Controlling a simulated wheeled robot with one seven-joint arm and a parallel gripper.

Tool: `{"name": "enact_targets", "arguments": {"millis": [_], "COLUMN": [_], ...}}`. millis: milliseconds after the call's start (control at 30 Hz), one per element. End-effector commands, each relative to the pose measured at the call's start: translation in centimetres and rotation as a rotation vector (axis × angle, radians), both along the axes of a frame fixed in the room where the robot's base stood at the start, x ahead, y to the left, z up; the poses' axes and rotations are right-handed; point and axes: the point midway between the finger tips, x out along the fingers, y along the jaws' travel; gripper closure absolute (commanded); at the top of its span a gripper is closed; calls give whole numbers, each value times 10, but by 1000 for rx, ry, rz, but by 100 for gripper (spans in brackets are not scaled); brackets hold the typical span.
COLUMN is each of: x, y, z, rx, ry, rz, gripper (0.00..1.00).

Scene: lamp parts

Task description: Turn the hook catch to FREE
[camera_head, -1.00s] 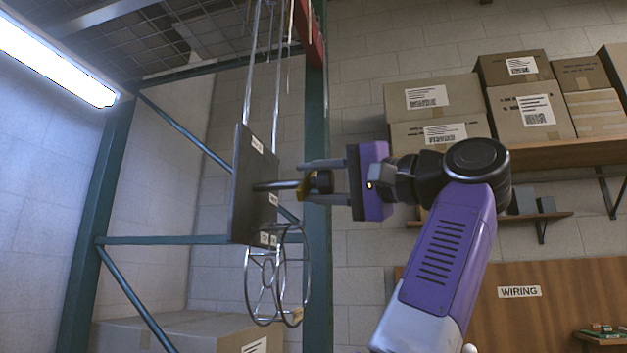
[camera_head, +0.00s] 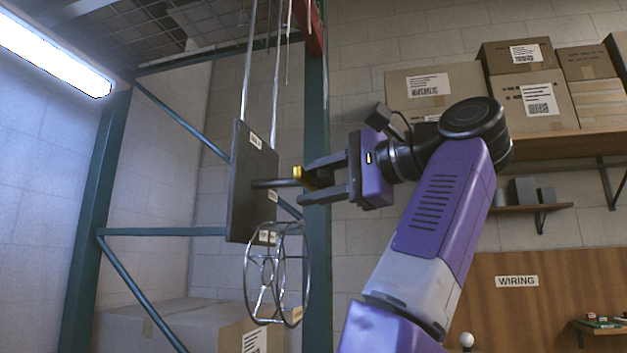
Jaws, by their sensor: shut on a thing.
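A dark square plate (camera_head: 252,185) hangs on thin metal rods at the left of centre, with small white labels on its edge and face. A dark shaft (camera_head: 270,183) sticks out of its right side and ends in the hook catch (camera_head: 299,174), of which a yellow part shows. My gripper (camera_head: 303,185) reaches in from the right and is shut on the catch. Its fingers hide much of the catch. The label text is too small to read, so I cannot tell which mark the catch points to.
A round wire frame (camera_head: 247,282) hangs just below the plate. A green rack post (camera_head: 316,120) stands close behind my gripper. Cardboard boxes (camera_head: 437,88) sit on a shelf at the upper right, and a large box (camera_head: 185,325) stands at the lower left.

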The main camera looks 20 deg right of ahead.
Motion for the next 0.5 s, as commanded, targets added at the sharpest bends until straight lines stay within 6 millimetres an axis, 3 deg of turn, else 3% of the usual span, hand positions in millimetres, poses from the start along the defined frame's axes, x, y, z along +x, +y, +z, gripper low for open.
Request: {"name": "enact_targets", "arguments": {"millis": [467, 500], "x": [0, 0], "y": [-2, -2], "z": [-1, -1], "rx": [10, 10], "ry": [12, 12], "rz": [-3, -3], "gripper": [100, 58]}}
